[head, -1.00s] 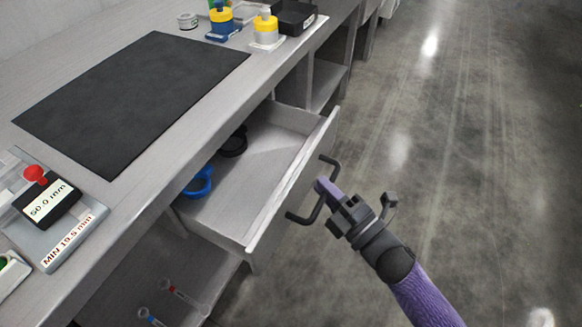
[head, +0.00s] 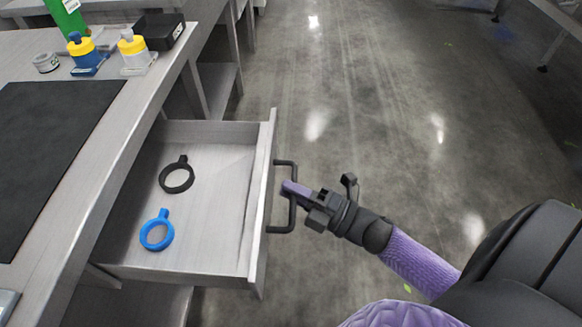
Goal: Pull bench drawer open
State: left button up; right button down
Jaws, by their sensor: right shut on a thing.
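The bench drawer (head: 215,225) is pulled well out from the bench in the head view. It is a light grey open box with a dark bar handle (head: 283,230) on its front. My right gripper (head: 290,188) is at the handle from the right, its purple fingertips shut on the bar near its middle. A black ring with a tab (head: 177,187) and a blue ring with a tab (head: 148,240) lie apart on the drawer floor. My left gripper is not in view.
The grey bench top (head: 125,125) holds a dark mat (head: 45,150), blue and white bottles with yellow tops, a small round tin (head: 46,63) and a black box (head: 160,32). Open concrete floor (head: 370,100) lies right of the drawer.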

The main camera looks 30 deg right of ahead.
jog(key=c, duration=0.8)
grip_release()
jog(key=shift+o, duration=0.8)
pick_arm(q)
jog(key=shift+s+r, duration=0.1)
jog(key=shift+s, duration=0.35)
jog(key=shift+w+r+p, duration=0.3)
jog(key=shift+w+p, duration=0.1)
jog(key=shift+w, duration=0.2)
pick_arm(e)
jog(key=v, duration=1)
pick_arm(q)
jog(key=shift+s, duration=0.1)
